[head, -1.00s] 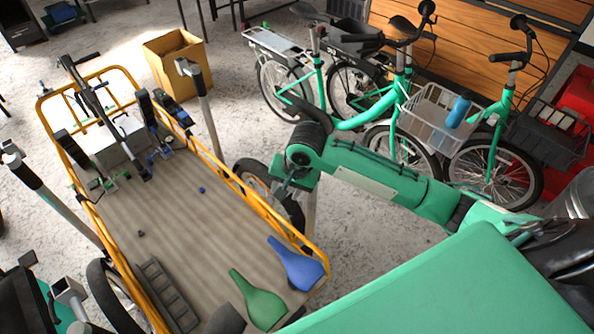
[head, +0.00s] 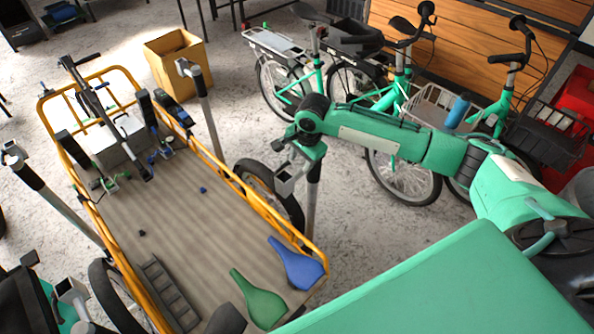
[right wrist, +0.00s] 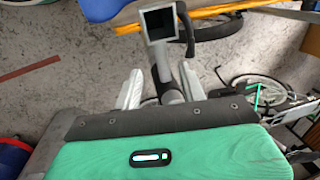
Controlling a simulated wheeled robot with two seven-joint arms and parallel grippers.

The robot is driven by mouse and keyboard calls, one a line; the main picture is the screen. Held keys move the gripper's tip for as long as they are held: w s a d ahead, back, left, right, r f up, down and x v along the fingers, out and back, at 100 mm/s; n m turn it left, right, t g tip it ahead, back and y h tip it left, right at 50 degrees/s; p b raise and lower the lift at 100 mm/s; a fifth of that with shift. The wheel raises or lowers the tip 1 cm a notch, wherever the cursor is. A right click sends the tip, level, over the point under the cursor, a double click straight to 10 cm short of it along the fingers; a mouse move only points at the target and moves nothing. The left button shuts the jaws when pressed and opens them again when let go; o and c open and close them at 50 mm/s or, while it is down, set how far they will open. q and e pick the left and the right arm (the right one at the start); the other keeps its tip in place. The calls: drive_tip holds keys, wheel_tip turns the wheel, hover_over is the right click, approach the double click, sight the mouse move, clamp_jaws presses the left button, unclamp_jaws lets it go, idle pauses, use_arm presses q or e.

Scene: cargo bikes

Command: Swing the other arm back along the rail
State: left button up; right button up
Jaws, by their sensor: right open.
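The cargo bike's yellow rail (head: 232,181) runs along both sides of its wooden bed. A post arm with a square tube end (head: 285,182) sits at the top of a near-right post (head: 313,192), outside the rail. In the right wrist view the square tube end (right wrist: 157,22) and a dark handle lie just beyond the fingertips. My right gripper (right wrist: 160,88) is open, its pale fingers on either side of the grey post; contact cannot be told. In the head view my right gripper (head: 306,152) is over this post, fingers mostly hidden. My left gripper is not identifiable.
A blue saddle (head: 297,263) and a green saddle (head: 258,300) lie on the bed's near end. Another post (head: 203,112) stands at the far right, one (head: 62,205) at the left. Green bikes (head: 400,150) stand behind my right arm. A cardboard box (head: 177,65) is behind.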

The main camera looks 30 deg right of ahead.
sight(296, 175)
drive_tip(key=f, duration=0.2)
drive_tip(key=w+f, duration=0.1)
drive_tip(key=f, duration=0.2)
drive_tip(key=f+p, duration=0.1)
drive_tip(key=f, duration=0.1)
drive_tip(key=shift+w+a+f, duration=0.15)
drive_tip(key=shift+a, duration=0.1)
clamp_jaws()
